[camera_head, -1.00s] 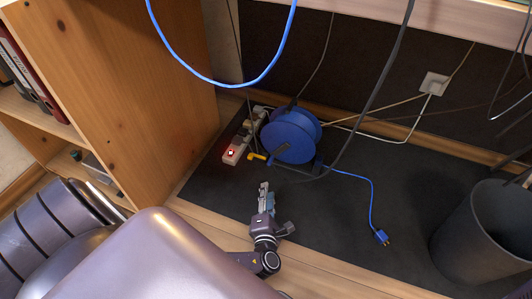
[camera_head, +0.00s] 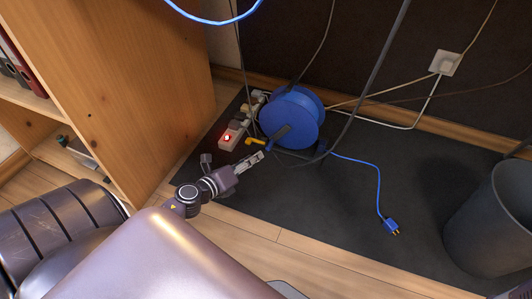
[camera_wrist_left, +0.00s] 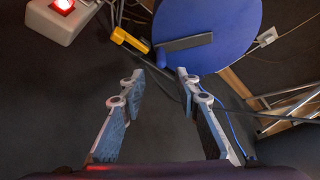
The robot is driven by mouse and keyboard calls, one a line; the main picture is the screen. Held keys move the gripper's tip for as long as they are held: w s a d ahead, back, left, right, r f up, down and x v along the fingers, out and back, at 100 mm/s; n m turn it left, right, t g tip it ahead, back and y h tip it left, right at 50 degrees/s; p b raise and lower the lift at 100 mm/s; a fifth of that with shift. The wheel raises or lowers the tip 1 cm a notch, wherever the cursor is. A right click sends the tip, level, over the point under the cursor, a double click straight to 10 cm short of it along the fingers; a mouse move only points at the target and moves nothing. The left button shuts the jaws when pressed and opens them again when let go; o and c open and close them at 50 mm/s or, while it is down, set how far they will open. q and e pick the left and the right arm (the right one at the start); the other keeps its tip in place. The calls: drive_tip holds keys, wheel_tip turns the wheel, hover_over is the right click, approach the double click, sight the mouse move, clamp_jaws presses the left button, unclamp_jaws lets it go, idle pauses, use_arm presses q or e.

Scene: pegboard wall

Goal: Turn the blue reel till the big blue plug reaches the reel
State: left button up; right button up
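The blue reel (camera_head: 292,118) stands on the dark mat near the back wall. A blue cable runs from the reel to the blue plug (camera_head: 391,226), which lies on the mat to the lower right, apart from the reel. My left gripper (camera_head: 258,157) is open and empty, just below the yellow handle.
A power strip (camera_head: 232,136) with a lit red switch lies left of the reel. A wooden shelf (camera_head: 140,90) stands at the left. A dark bin (camera_head: 490,225) stands at the right. Loose cables hang above the reel. The mat's middle is mostly clear.

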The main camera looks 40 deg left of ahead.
sight(267, 149)
use_arm(q)
drive_tip(key=shift+w+r, duration=0.1)
drive_tip(key=shift+w, duration=0.05)
drive_tip(key=b+x, duration=0.2)
drive_tip(key=x, duration=0.5)
drive_tip(key=shift+w, duration=0.2)
clamp_jaws()
